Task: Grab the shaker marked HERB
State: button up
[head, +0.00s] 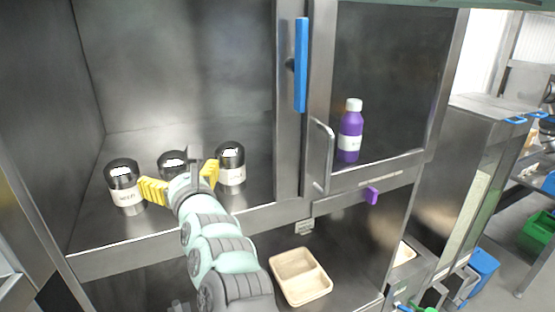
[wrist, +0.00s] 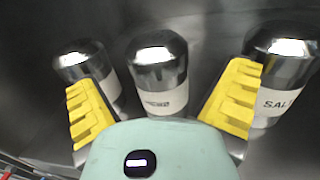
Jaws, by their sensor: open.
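Three shakers with shiny dark caps and white labels stand in a row on the steel cabinet shelf. The left shaker (head: 124,183) has a label that looks like HERB, but it is blurred; its label is hidden in the wrist view (wrist: 82,62). The middle shaker (head: 172,162) is partly hidden by my arm; its label is too small to read in the wrist view (wrist: 158,75). The right shaker (head: 231,163) reads SALT in the wrist view (wrist: 280,75). My gripper (head: 181,181) is open and empty, its yellow fingers spread either side of the middle shaker.
A purple bottle (head: 350,132) stands in the right compartment, past a steel divider with a blue handle (head: 301,65). Steel walls close the shelf at the left and back.

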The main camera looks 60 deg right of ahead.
jog(key=p+x, duration=0.1)
jog(key=x, duration=0.1)
jog(key=shift+w+r, duration=0.1)
jog(key=shift+w, duration=0.2)
jog(key=shift+w+d+p, duration=0.15)
jog(key=shift+w+p, duration=0.15)
jog(key=shift+w, duration=0.05)
jog(key=c, duration=1.3)
